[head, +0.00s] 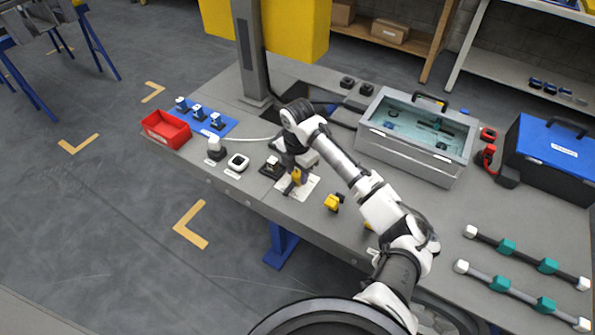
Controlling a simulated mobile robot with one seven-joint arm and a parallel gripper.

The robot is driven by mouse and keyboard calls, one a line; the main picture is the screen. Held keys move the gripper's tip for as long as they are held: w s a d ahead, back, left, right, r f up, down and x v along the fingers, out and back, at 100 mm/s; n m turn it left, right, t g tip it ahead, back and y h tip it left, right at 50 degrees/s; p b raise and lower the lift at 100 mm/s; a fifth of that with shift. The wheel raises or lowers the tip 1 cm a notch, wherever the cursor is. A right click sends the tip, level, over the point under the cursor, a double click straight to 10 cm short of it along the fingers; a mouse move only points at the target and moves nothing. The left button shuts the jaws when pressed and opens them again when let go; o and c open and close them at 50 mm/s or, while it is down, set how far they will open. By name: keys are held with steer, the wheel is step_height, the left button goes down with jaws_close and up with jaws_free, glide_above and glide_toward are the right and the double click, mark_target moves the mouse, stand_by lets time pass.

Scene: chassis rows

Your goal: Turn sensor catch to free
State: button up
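My arm reaches over the workbench, and my gripper (296,180) points down over a white plate (309,187) near the bench's front edge. A small yellow part shows at the gripper's tip, on or just above the plate. I cannot tell if it is the sensor catch, or whether the fingers touch it. The gripper hides most of this spot, and its finger gap is not visible. A separate yellow part (333,202) stands just right of the plate. A black block (271,168) with a light top sits just left of the gripper.
A red bin (166,129), a blue mat (226,127) with several small parts and two white devices lie left. A grey case (412,157) with a clear lid and a blue toolbox (552,145) stand right. Rods with teal collars (507,246) lie at front right.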

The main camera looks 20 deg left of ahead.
mark_target(298, 173)
steer(key=shift+o, duration=1.2)
step_height(298, 173, up, 14)
steer(key=b, duration=0.1)
steer(key=shift+f, duration=0.1)
